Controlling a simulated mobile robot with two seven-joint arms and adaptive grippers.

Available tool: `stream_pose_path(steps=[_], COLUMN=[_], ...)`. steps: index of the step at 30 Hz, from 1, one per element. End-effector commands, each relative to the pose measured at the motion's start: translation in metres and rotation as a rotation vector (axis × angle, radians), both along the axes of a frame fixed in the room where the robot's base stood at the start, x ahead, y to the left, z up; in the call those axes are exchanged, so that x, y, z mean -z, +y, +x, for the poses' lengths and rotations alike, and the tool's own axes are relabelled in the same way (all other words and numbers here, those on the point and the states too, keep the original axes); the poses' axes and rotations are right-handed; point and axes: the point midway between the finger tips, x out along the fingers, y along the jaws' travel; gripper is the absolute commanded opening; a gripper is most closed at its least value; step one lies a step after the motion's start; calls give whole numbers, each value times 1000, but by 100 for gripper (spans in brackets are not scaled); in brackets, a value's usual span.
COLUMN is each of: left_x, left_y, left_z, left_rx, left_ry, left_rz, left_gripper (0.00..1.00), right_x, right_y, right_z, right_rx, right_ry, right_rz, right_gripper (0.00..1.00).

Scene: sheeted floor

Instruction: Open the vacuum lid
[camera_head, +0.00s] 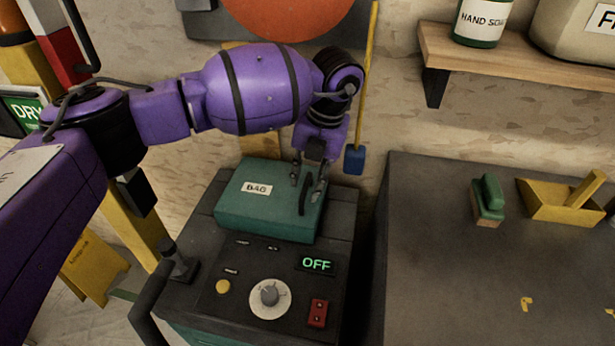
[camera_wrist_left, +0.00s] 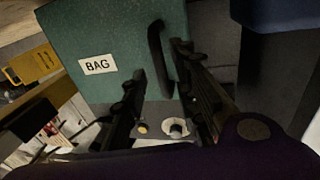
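The vacuum lid (camera_head: 262,208) is a green box-like cover marked BAG, lying shut on top of the dark vacuum body (camera_head: 342,240). It also shows in the left wrist view (camera_wrist_left: 100,35). A dark upright handle (camera_head: 303,196) stands on the lid's right part. My left gripper (camera_head: 306,178) is open just above and behind the handle. In the left wrist view the handle (camera_wrist_left: 157,48) appears between the two spread fingers (camera_wrist_left: 160,62). I cannot tell whether a finger touches it. My right gripper is out of view.
The vacuum's panel holds a grey dial (camera_head: 270,292), a red switch (camera_head: 318,313), a yellow button (camera_head: 223,286) and a display (camera_head: 316,263) reading OFF. A dark counter (camera_head: 440,260) stands to the right with a brush (camera_head: 488,200) and yellow dustpan (camera_head: 550,205). A blue-tipped yellow pole (camera_head: 366,90) hangs behind.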

Motion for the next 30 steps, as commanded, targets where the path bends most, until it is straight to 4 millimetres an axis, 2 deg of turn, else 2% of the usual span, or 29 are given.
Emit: stream_pose_path(steps=[9,15,30], left_x=[3,3,-3], left_y=[0,0,5], left_z=[0,0,1], left_rx=[0,0,-1], left_ry=[-1,-1,2], left_rz=[0,0,-18], left_gripper=[26,0,0], right_x=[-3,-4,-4], right_y=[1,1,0], right_z=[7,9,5], right_rx=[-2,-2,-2], right_ry=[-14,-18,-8], right_rz=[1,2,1], right_gripper=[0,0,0])
